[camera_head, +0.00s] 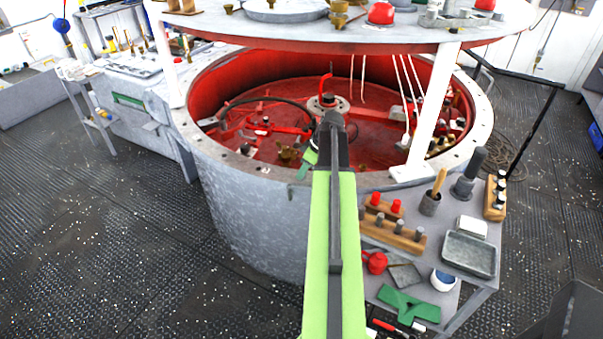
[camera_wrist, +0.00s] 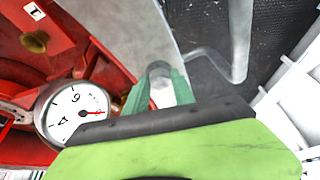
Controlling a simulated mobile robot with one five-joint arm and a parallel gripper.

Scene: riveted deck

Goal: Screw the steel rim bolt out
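My gripper (camera_wrist: 158,85) has two green fingers, set apart, reaching over the grey rim (camera_wrist: 118,28) of the round vat. A rounded grey piece (camera_wrist: 158,67), which may be the steel rim bolt, shows at the fingertips in the wrist view. I cannot tell whether the fingers press on it. In the head view my gripper (camera_head: 307,165) is at the near side of the rim (camera_head: 206,137), largely hidden behind my dark wrist and green arm. The bolt cannot be made out there.
A white dial (camera_wrist: 72,113) with a red needle lies left of the fingers, inside the red vat. A round upper table (camera_head: 240,28) on white posts (camera_head: 437,110) overhangs it. A side table (camera_head: 455,293) with tools and blocks stands right. Open deck lies left.

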